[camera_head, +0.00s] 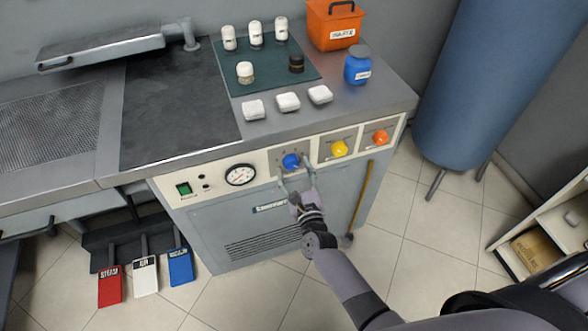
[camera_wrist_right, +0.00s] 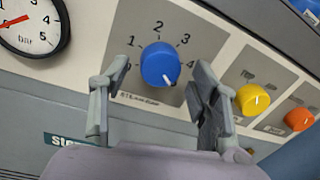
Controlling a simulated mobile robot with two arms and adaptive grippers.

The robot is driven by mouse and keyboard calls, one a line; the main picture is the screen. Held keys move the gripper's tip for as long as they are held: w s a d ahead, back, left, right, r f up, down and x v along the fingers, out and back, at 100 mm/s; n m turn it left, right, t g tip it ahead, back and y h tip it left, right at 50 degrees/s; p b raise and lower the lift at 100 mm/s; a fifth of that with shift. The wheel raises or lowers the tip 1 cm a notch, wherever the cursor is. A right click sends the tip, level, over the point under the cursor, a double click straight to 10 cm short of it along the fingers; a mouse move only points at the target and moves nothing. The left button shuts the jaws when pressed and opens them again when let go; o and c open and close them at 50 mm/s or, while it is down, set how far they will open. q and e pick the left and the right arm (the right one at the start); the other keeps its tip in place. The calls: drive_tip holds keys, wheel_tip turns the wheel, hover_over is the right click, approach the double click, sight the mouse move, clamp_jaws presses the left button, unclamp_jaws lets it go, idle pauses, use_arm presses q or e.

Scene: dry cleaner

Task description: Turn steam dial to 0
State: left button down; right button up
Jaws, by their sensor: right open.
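The blue steam dial (camera_head: 291,161) is on the white front panel of the machine, between the gauge and the yellow dial. In the right wrist view the blue dial (camera_wrist_right: 158,62) has numbers around it, with 1 to 4 readable. Its white mark points to the lower right, past the 4. My right gripper (camera_head: 295,174) is open, just in front of the panel. In the wrist view its fingers stand left and right of the dial with gaps; I cannot tell how deep they reach. The 0 is partly hidden by the left finger. My left gripper is not in view.
A pressure gauge (camera_head: 240,174) and a green switch (camera_head: 184,189) are left of the dial. A yellow dial (camera_head: 339,149) and an orange dial (camera_head: 380,137) are close on the right. A wooden-handled tool (camera_head: 362,200) leans on the cabinet. Pedals (camera_head: 146,277) stand below left.

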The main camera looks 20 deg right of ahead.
drive_tip(key=shift+w, duration=0.3)
drive_tip(key=shift+c, duration=0.3)
drive_tip(key=c, duration=1.1)
